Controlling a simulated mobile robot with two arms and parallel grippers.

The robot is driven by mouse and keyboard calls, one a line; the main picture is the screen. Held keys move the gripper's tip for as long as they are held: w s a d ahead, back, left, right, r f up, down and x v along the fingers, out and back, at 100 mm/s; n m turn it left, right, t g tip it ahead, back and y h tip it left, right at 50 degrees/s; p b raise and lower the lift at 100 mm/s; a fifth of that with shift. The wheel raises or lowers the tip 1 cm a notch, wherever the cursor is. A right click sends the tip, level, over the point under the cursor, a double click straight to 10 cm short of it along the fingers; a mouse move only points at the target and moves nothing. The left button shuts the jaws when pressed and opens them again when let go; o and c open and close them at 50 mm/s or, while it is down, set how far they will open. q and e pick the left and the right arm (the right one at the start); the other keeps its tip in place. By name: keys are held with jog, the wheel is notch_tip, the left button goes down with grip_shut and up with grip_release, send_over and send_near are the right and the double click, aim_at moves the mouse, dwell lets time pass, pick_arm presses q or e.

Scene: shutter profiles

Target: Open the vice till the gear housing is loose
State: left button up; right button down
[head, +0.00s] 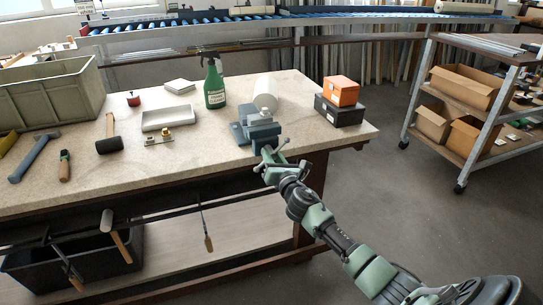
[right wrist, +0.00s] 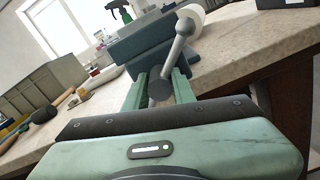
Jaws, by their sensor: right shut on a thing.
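The blue-grey vice (head: 242,134) is mounted at the front right edge of the workbench. A small pale grey part, probably the gear housing (head: 265,114), sits at the top of its jaws; I cannot tell how tightly it is held. My right gripper (head: 269,154) reaches the front of the vice from below right. In the right wrist view its green fingers lie on either side of the spindle end of the grey vice handle (right wrist: 178,52), shut on it. The handle's bar tilts up to the right. The vice body (right wrist: 140,42) hides the housing there. My left gripper is not in view.
On the workbench (head: 215,138), a white roll (head: 266,90) and a green spray bottle (head: 214,84) stand behind the vice. An orange box (head: 341,91) on a black box (head: 339,112) is to its right. A mallet (head: 109,143) lies left. A shelf trolley (head: 480,90) stands right.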

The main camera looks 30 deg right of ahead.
jog(key=shift+n, duration=0.4)
jog(key=n+p, duration=0.1)
jog(key=n, duration=0.1)
jog(key=shift+n+p, duration=0.35)
jog(key=shift+n, duration=0.05)
jog(key=n+p, duration=0.2)
jog(key=n, duration=0.2)
jog(key=shift+n, duration=0.4)
jog(key=shift+s+f+p, duration=0.1)
jog(key=shift+p, duration=0.2)
jog(key=c, duration=1.2)
grip_release()
jog(key=shift+o, duration=0.2)
jog(key=v, duration=0.7)
jog(key=shift+s, duration=0.35)
